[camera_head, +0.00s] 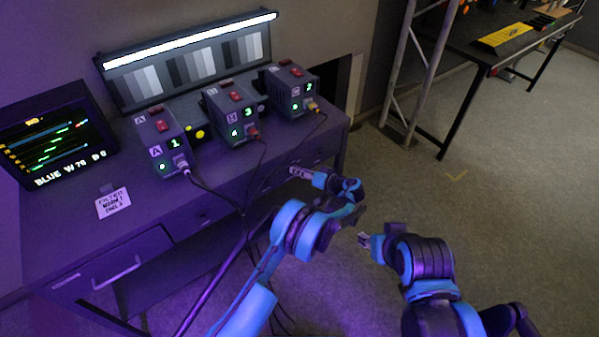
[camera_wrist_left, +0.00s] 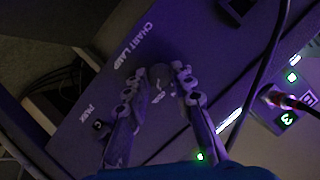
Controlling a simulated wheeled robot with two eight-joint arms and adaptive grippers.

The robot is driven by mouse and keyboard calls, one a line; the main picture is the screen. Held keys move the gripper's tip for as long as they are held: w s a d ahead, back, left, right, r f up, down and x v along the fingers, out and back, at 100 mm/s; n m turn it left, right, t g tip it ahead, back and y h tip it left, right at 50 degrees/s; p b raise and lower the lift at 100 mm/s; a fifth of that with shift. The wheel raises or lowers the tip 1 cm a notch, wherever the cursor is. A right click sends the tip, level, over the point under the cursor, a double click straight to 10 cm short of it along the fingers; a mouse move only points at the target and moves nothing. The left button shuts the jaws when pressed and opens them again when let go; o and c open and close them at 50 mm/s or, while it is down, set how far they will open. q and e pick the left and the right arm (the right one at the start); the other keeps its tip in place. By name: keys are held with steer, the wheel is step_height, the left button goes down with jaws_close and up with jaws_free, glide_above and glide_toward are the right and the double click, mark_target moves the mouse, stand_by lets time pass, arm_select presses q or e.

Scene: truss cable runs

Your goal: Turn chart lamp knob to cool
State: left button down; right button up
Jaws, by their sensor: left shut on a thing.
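My left gripper (camera_head: 297,172) reaches the desk's front edge at the right. In the left wrist view its two fingers (camera_wrist_left: 158,88) close around a dark round knob (camera_wrist_left: 160,76) beside the printed label CHART LAMP (camera_wrist_left: 125,48). The fingers cover the knob's sides, and I cannot read which way it points. In the head view the knob is hidden by the gripper. The chart lamp (camera_head: 190,40) is a lit white bar above a panel of grey chart patches (camera_head: 195,65). My right gripper (camera_head: 363,240) hangs over the floor, away from the desk; its jaw gap is unclear.
Camera boxes 1 (camera_head: 160,140), 3 (camera_head: 233,112) and 2 (camera_head: 291,90) stand on the desk (camera_head: 215,205), with cables drooping over its front. A monitor (camera_head: 55,135) and a printed card (camera_head: 113,203) are at left.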

stand_by(0.3)
arm_select(q)
steer(key=c, duration=1.3)
jaws_free()
steer(key=v, duration=0.7)
steer(key=shift+s+d, duration=0.15)
steer(key=shift+d, duration=0.05)
